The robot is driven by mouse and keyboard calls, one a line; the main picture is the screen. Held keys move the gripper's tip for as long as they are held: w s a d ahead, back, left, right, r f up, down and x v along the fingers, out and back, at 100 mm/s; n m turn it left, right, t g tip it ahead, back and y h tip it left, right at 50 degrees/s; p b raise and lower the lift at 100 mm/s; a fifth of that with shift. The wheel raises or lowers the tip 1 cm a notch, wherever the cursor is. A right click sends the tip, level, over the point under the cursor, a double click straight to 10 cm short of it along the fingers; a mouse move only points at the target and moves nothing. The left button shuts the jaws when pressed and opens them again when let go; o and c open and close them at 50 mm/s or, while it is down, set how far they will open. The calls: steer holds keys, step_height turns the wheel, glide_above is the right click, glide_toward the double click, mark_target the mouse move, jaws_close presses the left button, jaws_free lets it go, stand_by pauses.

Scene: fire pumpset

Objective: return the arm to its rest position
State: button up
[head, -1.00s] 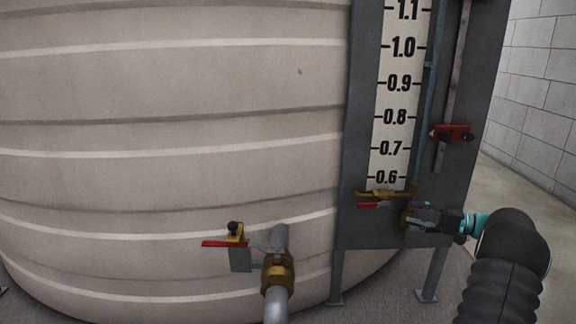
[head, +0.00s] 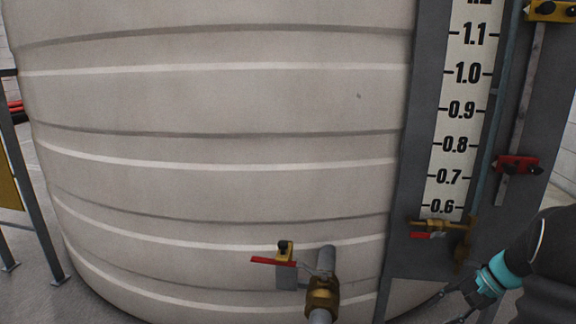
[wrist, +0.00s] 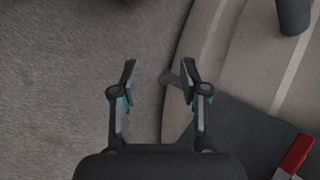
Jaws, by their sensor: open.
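My gripper (wrist: 160,82) is open and empty in the wrist view, its two fingers apart over grey floor beside the tank's base. In the head view my arm comes in at the lower right, with a teal band at the wrist; the fingers there are small and partly hidden, left of the band. A red handle (wrist: 296,153) shows at the lower right of the wrist view.
The large beige tank (head: 220,110) fills the head view. A brass pipe valve (head: 322,295) with a red lever (head: 272,261) stands low in front. The gauge board (head: 420,150) carries a red pointer (head: 517,164). A metal frame (head: 35,190) stands at the left.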

steer(key=s+a+r+n+t+h+p, duration=0.3)
steer(key=s+a+r+n+h+p, duration=0.3)
steer(key=s+a+r, duration=1.5)
steer(key=a+n+p, duration=0.1)
steer(key=n, duration=0.3)
steer(key=shift+s+a+r+h, duration=0.3)
steer(key=shift+s, duration=0.05)
